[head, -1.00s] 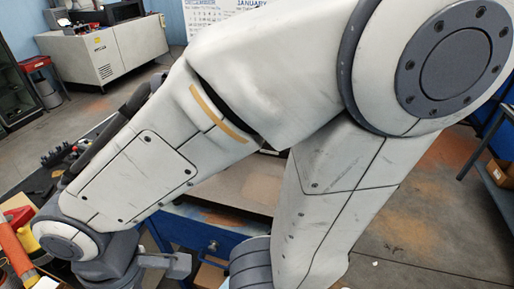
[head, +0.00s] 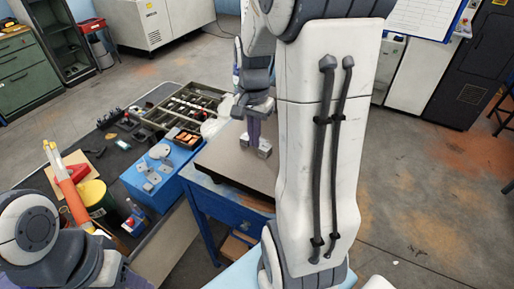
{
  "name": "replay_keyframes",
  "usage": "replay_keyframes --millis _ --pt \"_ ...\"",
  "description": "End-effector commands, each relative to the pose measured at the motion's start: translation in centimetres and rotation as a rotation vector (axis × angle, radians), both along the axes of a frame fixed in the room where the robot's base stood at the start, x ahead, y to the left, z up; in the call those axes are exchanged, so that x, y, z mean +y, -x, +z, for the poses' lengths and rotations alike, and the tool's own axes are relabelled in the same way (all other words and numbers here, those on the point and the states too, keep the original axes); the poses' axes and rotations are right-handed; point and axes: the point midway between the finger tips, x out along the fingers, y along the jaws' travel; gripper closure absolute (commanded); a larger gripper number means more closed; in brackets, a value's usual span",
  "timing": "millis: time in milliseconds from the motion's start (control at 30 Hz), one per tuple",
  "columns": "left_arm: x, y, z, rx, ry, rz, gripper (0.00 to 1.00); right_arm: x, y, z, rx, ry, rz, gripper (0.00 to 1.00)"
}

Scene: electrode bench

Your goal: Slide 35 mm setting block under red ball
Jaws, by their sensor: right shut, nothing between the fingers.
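My right arm comes down the middle of the head view. Its gripper (head: 256,144) points down over the grey-brown plate (head: 222,162) on the blue stand. Its fingers are shut with nothing between them; small grey metal parts show at its lower end, and I cannot tell whether they touch the plate. I cannot make out the red ball or the 35 mm setting block; my right arm hides part of the plate. My left arm shows only as a joint at the lower left, and its gripper is out of view.
A blue box (head: 133,183) with grey metal pieces on top stands left of the plate. A dark bench holds a compartment tray (head: 190,107), an orange-red tube (head: 66,186), a yellow-topped can (head: 93,193) and small tools. The plate's left part is clear.

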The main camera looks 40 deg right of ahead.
Motion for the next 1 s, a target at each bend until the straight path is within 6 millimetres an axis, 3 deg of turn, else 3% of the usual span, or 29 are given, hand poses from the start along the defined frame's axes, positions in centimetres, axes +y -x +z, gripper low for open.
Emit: replay_keyframes --millis 167,533,733,1000 --pt "0.0 0.0 0.5 0.0 0.0 -0.001 0.5 0.0 0.1 -2.1 0.008 -0.003 -0.004 1.0" --pt "0.0 0.0 2.0 0.0 0.0 -0.003 0.5 0.2 0.2 -9.9 0.009 -0.005 0.0 1.0" --pt "0.0 0.0 3.9 -0.001 0.0 -0.006 0.5 -2.6 -1.1 -9.5 0.002 -0.001 -0.004 1.0" --pt "0.0 0.0 4.2 -0.001 0.0 -0.007 0.5 -3.7 -1.6 -9.8 0.0 0.0 -0.001 1.0"
